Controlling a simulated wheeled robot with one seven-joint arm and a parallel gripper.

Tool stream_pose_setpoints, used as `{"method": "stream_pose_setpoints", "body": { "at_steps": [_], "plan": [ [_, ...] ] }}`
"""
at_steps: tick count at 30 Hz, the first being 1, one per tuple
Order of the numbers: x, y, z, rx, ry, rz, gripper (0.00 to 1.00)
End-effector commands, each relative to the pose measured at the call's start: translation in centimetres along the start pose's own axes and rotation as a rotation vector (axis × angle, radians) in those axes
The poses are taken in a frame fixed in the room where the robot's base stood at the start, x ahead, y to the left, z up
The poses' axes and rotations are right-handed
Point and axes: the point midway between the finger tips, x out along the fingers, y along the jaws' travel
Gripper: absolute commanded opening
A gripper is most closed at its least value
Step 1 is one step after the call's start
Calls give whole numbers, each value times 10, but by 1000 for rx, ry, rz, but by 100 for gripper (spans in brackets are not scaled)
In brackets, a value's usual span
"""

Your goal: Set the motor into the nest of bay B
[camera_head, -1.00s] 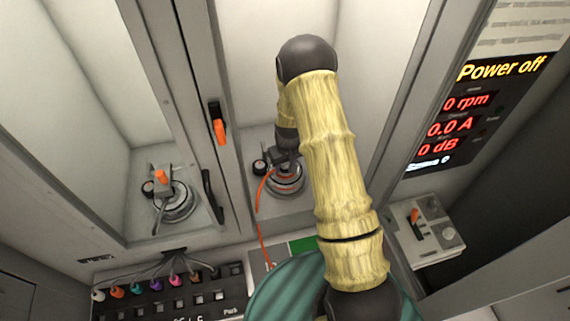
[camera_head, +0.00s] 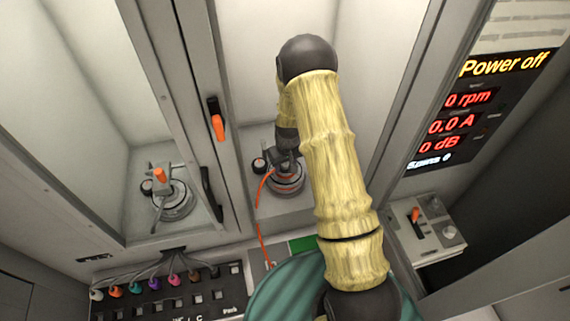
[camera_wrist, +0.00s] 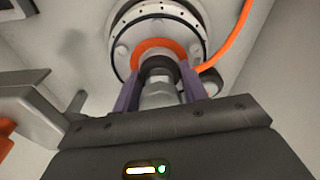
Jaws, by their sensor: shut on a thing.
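The motor (camera_head: 287,180) is a round grey disc with an orange cable, low in the right-hand bay in the head view. In the wrist view the motor (camera_wrist: 192,35) shows a bolted face, an orange ring and a central shaft. My gripper (camera_wrist: 158,80) has its purple fingers shut on the motor's shaft. In the head view my gripper (camera_head: 287,158) is above the motor, partly behind my arm. The nest beneath is mostly hidden, so I cannot tell whether the motor is fully seated.
The left bay holds a similar round fixture with an orange-tipped clamp (camera_head: 161,175). A divider with an orange-tipped handle (camera_head: 218,126) stands between the bays. Coloured plugs (camera_head: 155,283) sit in front. The display (camera_head: 467,110) reads Power off. A switch box (camera_head: 425,228) is at right.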

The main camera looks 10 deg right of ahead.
Motion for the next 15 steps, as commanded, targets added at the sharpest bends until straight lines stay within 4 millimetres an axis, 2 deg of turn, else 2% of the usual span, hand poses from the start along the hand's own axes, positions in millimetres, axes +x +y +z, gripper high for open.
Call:
{"method": "stream_pose_setpoints", "body": {
  "at_steps": [2,3,6,15],
  "plan": [
    [-2,0,-2,0,4,1,6],
    [-2,0,-2,0,4,1,48],
    [-1,0,-1,0,3,1,68],
    [1,0,1,0,-3,-1,68]
  ]
}}
